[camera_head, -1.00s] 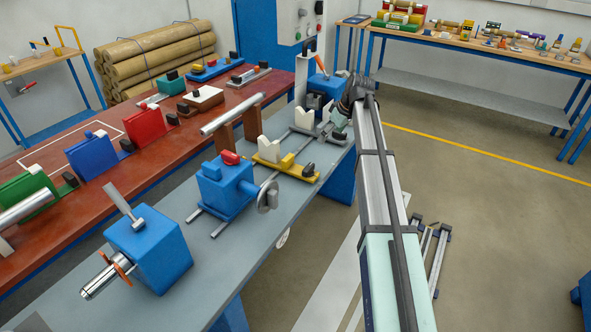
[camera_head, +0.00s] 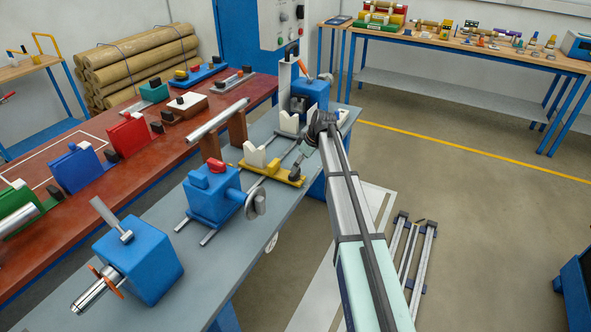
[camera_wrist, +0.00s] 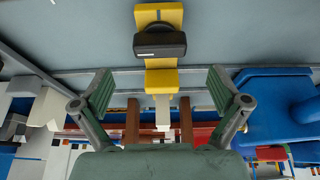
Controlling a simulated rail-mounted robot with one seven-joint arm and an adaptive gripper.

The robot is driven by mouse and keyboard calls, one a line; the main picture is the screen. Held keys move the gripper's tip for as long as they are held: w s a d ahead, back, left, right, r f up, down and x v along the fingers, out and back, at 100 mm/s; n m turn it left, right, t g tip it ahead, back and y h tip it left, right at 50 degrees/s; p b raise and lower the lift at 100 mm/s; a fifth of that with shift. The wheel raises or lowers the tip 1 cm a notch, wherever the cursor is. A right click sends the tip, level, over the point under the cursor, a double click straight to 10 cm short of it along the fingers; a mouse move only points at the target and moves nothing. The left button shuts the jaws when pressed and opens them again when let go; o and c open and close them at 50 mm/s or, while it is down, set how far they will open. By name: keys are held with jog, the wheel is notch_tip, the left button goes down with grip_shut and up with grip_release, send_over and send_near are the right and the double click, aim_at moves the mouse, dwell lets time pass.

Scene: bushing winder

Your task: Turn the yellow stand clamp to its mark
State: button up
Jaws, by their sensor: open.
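The yellow stand (camera_head: 262,171) sits across the rails on the grey bench, with a white V-shaped block on it. Its black clamp (camera_head: 294,171) is at the end nearest my arm. In the wrist view the clamp (camera_wrist: 160,45) is a dark bar lying crosswise on the yellow stand (camera_wrist: 159,79), with a small pale line on it. My gripper (camera_wrist: 160,91) is open, its green-padded fingers apart on either side of the stand in the picture, with the clamp beyond the tips. In the head view my gripper (camera_head: 302,150) is just above the clamp end.
A blue tailstock (camera_head: 212,193) with a handwheel (camera_head: 256,202) stands to the left on the rails. A blue headstock (camera_head: 310,94) stands behind. A second white V-block (camera_head: 289,121) is farther along the rails.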

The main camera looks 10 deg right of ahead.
jog(key=p+x, duration=0.1)
jog(key=x, duration=0.4)
jog(key=shift+a+f, duration=0.15)
jog(key=shift+f, duration=0.2)
jog(key=c, duration=1.2)
